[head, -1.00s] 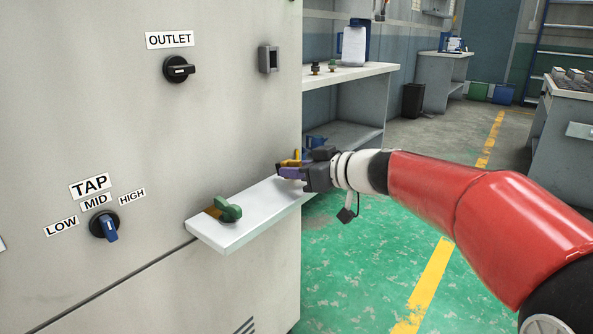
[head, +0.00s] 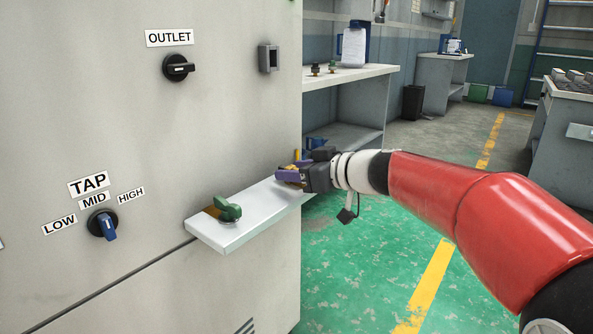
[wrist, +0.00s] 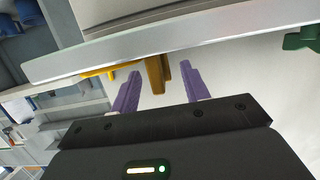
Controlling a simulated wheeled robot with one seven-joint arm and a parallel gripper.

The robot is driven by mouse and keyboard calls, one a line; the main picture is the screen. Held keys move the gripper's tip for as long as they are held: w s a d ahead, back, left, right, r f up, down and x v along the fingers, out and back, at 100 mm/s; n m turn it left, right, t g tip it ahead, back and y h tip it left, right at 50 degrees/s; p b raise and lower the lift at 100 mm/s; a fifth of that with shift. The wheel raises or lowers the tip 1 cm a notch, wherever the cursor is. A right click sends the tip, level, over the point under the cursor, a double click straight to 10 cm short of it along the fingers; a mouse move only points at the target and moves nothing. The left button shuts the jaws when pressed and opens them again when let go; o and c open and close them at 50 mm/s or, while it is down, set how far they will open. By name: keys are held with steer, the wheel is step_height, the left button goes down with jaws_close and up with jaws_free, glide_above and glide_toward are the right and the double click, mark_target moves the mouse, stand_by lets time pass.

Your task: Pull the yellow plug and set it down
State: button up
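The yellow plug (wrist: 155,74) is between the two purple fingers of my gripper (wrist: 160,86) in the wrist view. Bare gaps show on both sides of it, so the fingers are open around it and apart from it. In the head view only a small yellow part (head: 297,155) shows behind my gripper (head: 284,174), at the far right end of the white ledge (head: 240,232). The fingers hide the rest, and the plug's seat cannot be seen clearly.
A green plug (head: 229,209) stands on the near part of the ledge; it also shows in the wrist view (wrist: 301,38). The machine's grey front (head: 130,130), with OUTLET and TAP knobs, borders the ledge on the left. Open green floor (head: 350,270) lies to the right.

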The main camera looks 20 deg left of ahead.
steer(key=v, duration=0.7)
steer(key=shift+s+d+b, duration=0.2)
steer(key=shift+d+b, duration=0.15)
steer(key=shift+r, duration=0.1)
steer(key=s+d+f+m+h+p, duration=0.4)
steer(key=s+d+m+h+p, duration=0.1)
steer(key=s+d, duration=0.7)
steer(key=s+d+f+m+h+p, duration=0.4)
steer(key=s+d+m+h, duration=0.4)
steer(key=s+d, duration=0.4)
steer(key=shift+s+d+m+h+p, duration=0.35)
steer(key=shift+d+h+p, duration=0.15)
steer(key=shift+d+p, duration=0.35)
